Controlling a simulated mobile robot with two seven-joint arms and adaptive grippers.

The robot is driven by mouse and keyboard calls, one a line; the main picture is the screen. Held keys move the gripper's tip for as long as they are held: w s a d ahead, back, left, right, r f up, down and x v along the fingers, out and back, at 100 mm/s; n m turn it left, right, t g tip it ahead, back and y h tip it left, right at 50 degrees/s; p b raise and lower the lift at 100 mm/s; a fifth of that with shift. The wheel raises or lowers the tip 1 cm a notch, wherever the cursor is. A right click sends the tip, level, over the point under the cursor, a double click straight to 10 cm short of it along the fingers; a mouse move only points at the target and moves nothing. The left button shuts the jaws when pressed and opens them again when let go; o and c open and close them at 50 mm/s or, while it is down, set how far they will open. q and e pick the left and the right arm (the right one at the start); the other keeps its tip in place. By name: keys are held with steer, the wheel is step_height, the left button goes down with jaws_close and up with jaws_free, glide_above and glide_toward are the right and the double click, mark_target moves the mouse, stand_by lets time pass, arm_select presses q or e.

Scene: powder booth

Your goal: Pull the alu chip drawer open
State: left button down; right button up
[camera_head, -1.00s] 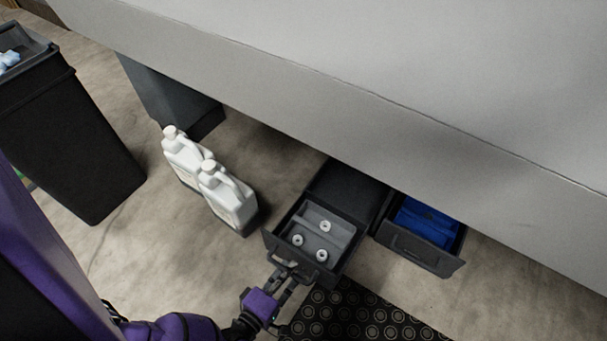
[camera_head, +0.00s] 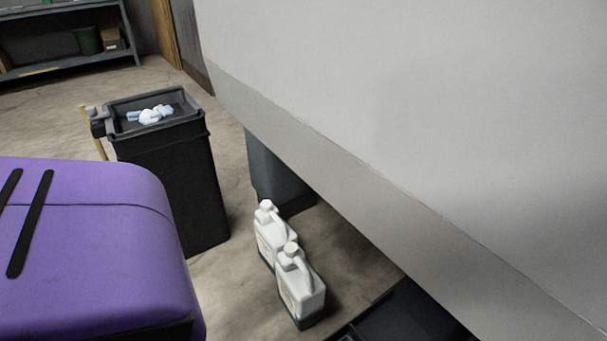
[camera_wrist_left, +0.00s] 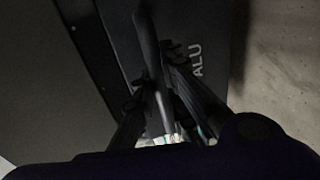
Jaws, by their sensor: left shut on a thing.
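The dark alu chip drawer shows in the left wrist view, its front (camera_wrist_left: 200,25) marked ALU in pale letters. My left gripper (camera_wrist_left: 158,88) is shut on the drawer's bar handle (camera_wrist_left: 149,40), with a finger on either side of it. In the head view only a dark part of the drawer unit (camera_head: 405,318) shows at the bottom edge, under the big grey housing. How far out the drawer stands is cut off there. My left gripper is outside the head view, and my right gripper is in neither view.
Two white jugs (camera_head: 300,285) stand on the floor left of the drawer unit. A black bin (camera_head: 180,185) with pale crumpled cloths stands farther left. The grey housing (camera_head: 400,120) overhangs the right side. A shelf (camera_head: 70,50) stands at the back left.

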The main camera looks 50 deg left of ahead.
arm_select(q)
steer(key=shift+d, duration=0.1)
steer(key=c, duration=1.8)
jaws_free()
steer(key=shift+o, duration=0.2)
steer(key=v, duration=0.7)
steer(key=shift+s, duration=0.2)
